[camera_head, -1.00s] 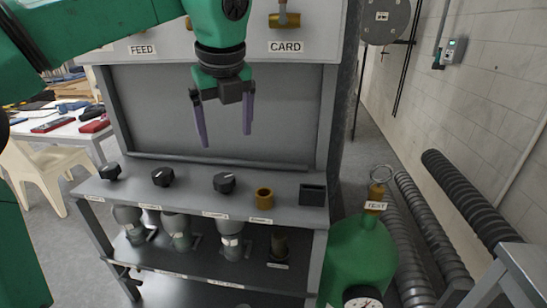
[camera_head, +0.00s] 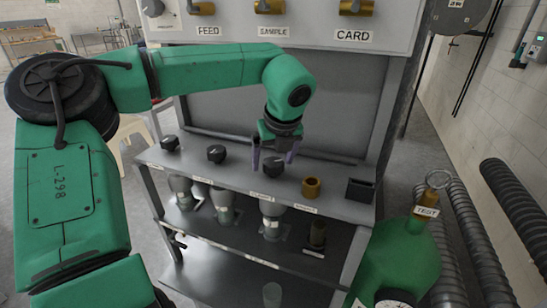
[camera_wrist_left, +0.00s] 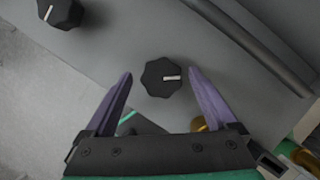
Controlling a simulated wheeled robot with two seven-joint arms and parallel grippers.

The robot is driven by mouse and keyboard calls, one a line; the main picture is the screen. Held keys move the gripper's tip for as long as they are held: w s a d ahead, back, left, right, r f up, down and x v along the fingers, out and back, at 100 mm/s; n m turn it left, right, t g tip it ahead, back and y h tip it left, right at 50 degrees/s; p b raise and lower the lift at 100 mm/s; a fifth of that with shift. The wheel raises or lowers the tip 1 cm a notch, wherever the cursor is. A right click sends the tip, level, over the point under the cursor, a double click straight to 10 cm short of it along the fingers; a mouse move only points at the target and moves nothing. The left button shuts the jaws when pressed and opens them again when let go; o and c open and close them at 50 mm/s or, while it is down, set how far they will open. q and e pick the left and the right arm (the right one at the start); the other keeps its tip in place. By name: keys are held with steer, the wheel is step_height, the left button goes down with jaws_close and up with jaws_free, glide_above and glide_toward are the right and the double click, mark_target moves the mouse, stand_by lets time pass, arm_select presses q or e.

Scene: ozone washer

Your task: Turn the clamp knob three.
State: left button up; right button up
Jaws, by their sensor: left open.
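The third black knob from the left (camera_head: 273,167) stands on the grey shelf, with a white pointer mark on top. The label below it is too small to read surely. In the left wrist view the knob (camera_wrist_left: 162,77) shows between the fingertips, its pointer towards the right. My left gripper (camera_head: 272,160) points down at this knob, with its purple fingers open on either side of it. In the left wrist view (camera_wrist_left: 160,74) both fingers look apart from the knob. My right gripper is not in view.
Two more black knobs (camera_head: 216,153) (camera_head: 170,143) stand to the left. A brass ring (camera_head: 311,187) and a dark square holder (camera_head: 360,190) stand to the right. Valves labelled FEED, SAMPLE and CARD line the panel above. A green tank (camera_head: 400,262) stands at the right.

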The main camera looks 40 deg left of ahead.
arm_select(q)
steer(key=shift+w+d, duration=0.1)
steer(key=c, duration=1.4)
